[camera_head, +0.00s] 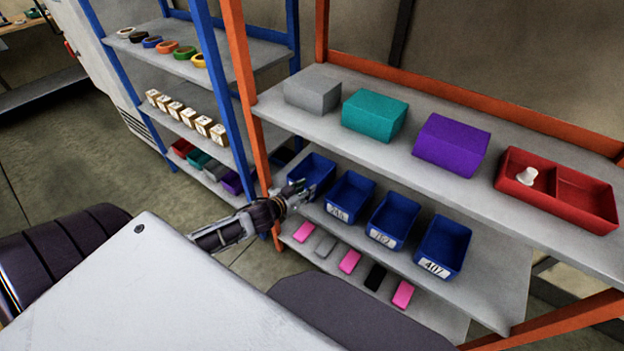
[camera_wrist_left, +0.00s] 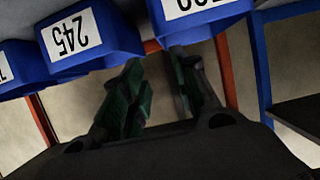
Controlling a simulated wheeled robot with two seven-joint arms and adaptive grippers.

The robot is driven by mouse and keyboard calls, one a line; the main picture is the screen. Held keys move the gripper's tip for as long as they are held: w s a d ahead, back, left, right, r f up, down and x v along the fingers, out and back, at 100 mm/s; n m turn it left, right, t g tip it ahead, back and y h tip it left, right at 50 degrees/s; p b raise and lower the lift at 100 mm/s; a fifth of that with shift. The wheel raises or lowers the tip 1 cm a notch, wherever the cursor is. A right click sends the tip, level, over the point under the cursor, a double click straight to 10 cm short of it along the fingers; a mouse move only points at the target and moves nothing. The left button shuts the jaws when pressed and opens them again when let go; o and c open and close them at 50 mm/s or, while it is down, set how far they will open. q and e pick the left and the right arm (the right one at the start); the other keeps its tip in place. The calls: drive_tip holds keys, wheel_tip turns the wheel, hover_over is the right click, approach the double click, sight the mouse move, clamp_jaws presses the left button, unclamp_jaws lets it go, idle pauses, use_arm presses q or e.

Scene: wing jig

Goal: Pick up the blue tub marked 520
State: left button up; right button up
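Several blue tubs stand in a row on the middle shelf. The leftmost blue tub (camera_head: 314,168) has its label hidden by my gripper in the head view. In the left wrist view this tub (camera_wrist_left: 222,27) is at the top right, its white label upside down, cut off and not fully readable. The tub marked 245 (camera_head: 350,195) is to its right; it also shows in the left wrist view (camera_wrist_left: 95,38). My left gripper (camera_head: 300,190) is at the front of the leftmost tub, its fingers (camera_wrist_left: 163,92) apart with nothing clearly held. My right gripper is out of view.
More blue tubs, one marked 407 (camera_head: 443,245), stand to the right. The upper shelf (camera_head: 400,155) holds grey, teal and purple boxes and a red tray (camera_head: 580,200). Orange posts (camera_head: 243,70) and blue posts stand at the left. Pink, grey and black blocks lie below.

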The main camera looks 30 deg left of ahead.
use_arm(q)
drive_tip(key=b+x, duration=0.1)
drive_tip(key=x, duration=0.7)
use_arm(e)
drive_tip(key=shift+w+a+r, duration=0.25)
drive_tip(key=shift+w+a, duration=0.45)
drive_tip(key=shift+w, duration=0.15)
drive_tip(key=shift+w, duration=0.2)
